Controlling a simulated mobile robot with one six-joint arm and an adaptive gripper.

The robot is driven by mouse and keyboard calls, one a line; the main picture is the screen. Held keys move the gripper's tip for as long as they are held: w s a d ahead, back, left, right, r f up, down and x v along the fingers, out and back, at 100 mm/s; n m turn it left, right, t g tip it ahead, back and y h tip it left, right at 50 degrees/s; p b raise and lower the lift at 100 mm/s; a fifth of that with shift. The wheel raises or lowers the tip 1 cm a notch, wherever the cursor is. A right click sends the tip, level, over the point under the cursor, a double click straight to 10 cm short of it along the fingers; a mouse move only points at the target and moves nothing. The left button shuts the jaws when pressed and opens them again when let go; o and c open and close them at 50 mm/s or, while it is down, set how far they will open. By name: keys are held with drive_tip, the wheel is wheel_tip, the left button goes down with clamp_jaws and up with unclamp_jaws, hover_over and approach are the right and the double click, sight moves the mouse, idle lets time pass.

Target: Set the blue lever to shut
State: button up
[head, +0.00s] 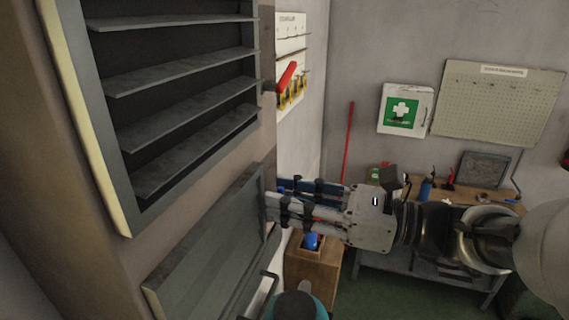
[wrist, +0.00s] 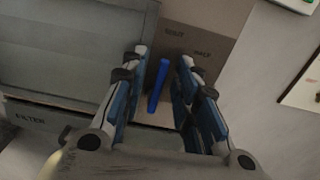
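The blue lever (wrist: 158,84) stands out from a brown panel (wrist: 205,22) in the wrist view. It points up the picture with a slight lean to the right. Printed labels lie beyond its tip; the nearer seems to read SHUT (wrist: 175,32), and another to its right seems to read HALF (wrist: 202,50). My gripper (wrist: 164,60) is open, with one finger on each side of the lever and a visible gap to both. In the head view my gripper (head: 274,196) reaches left to the cabinet's side, and the lever cannot be made out there.
A louvred cabinet (head: 115,110) fills the left, with a grey hinged flap (head: 205,245) jutting below it. A panel marked FILTER (wrist: 30,122) lies left of my fingers. A wooden box (head: 312,268) and a workbench (head: 430,262) stand behind my gripper.

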drive_tip(key=shift+d, duration=0.1)
drive_tip(key=v, duration=1.2)
